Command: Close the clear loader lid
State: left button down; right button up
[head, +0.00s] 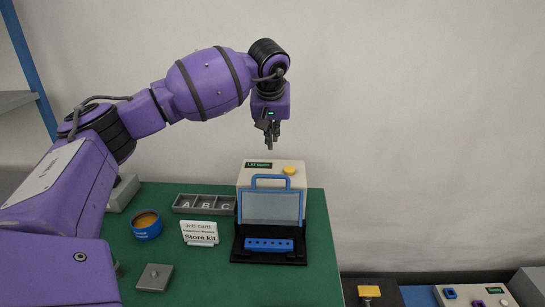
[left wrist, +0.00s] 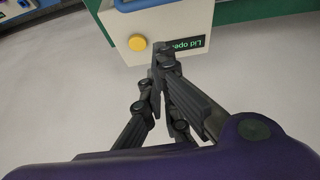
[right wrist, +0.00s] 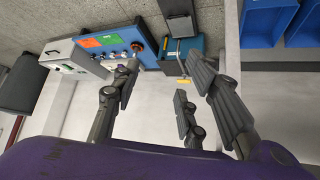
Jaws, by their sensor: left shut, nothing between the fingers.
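The loader (head: 297,179) is a cream box on the green table, with a yellow button (head: 289,170) and a small dark display on top. Its clear lid (head: 270,208), with a blue handle (head: 270,177), stands raised at the front above a blue holed block (head: 268,245) on a black base. My left gripper (head: 271,138) is shut and empty above and behind the loader, apart from it. In the left wrist view the shut fingertips (left wrist: 165,55) appear before the loader's display (left wrist: 186,45), which reads "Lid open". My right gripper (right wrist: 164,64) is open and empty, away from the loader.
On the table (head: 225,280) are a lettered A-B-C tray (head: 205,213), a job card (head: 199,233), a blue round tin (head: 146,233) and a grey block (head: 155,278) left of the loader. Other stations stand at lower right.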

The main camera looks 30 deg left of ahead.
pick_arm(q)
jog(key=x, duration=0.6)
jog(key=a+x, duration=0.1)
jog(key=x, duration=0.2)
jog(key=shift+w+r, duration=0.1)
jog(key=shift+r, duration=0.05)
jog(key=shift+s+d+p, duration=0.35)
jog(key=shift+s+p, duration=0.15)
jog(key=shift+s, duration=0.05)
jog(key=shift+s+d+p, duration=0.4)
jog(key=shift+s+p, duration=0.05)
jog(key=shift+s, duration=0.1)
jog(key=shift+s+d+f, duration=0.15)
jog(key=shift+s+f, duration=0.05)
jog(key=shift+s, duration=0.1)
jog(key=shift+s+d+f, duration=0.1)
jog(key=shift+s, duration=0.1)
jog(key=shift+f, duration=0.2)
pick_arm(e)
jog(key=shift+d+r, duration=0.1)
jog(key=shift+r, duration=0.8)
jog(key=shift+s+d, duration=0.15)
